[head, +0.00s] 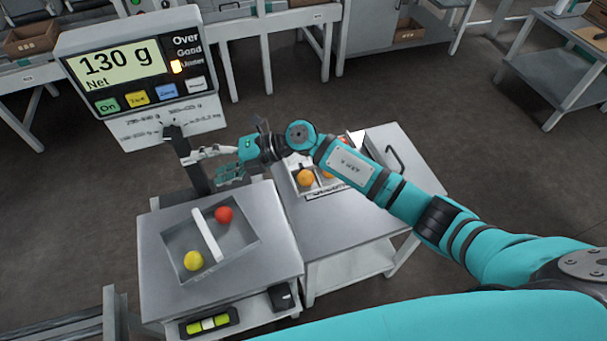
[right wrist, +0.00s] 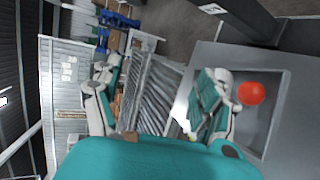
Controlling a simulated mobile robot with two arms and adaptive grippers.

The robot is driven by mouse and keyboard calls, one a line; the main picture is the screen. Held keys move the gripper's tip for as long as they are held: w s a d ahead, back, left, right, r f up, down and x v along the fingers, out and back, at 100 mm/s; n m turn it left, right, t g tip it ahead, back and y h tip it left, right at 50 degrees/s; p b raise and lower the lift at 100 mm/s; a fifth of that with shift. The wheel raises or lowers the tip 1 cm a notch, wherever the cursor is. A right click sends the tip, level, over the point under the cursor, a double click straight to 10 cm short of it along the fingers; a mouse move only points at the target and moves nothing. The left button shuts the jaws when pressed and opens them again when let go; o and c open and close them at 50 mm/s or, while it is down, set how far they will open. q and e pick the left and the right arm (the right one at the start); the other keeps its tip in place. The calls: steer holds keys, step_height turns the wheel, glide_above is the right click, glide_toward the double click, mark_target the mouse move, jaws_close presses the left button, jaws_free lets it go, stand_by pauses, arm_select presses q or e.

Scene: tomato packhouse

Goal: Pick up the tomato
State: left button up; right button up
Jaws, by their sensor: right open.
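A red tomato (head: 224,215) lies in the right part of a shallow grey tray (head: 171,240), beyond a pale divider. A yellow tomato (head: 193,260) lies in the tray's left part. My right gripper (head: 217,164) is open and empty, above and behind the tray, near the display post. In the right wrist view its fingers stand wide apart (right wrist: 160,78). The red tomato (right wrist: 250,93) shows there just right of the right finger, outside the gap and not touched. My left gripper is not in view.
A scale display (head: 130,62) reading 130 g stands on a dark post (head: 198,180) behind the tray. Orange tomatoes (head: 306,178) sit in a box on the neighbouring table (head: 345,230), partly behind my right arm. A spirit level (head: 208,323) lies on a lower shelf.

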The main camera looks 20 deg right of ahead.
steer(key=w+d+f+n+g+h, duration=0.3)
steer(key=d+f+h, duration=0.2)
steer(key=d+h, duration=0.3)
steer(key=h, duration=0.6)
glide_above(305, 173)
steer(key=shift+m, duration=0.3)
step_height(305, 173, down, 16)
steer(key=b, duration=1.2)
steer(key=shift+f, duration=0.1)
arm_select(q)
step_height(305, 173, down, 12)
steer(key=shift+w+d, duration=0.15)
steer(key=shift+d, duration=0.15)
arm_select(e)
steer(key=c, duration=0.9)
steer(key=shift+c, duration=0.2)
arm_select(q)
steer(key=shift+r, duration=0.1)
arm_select(e)
steer(key=shift+r, duration=0.25)
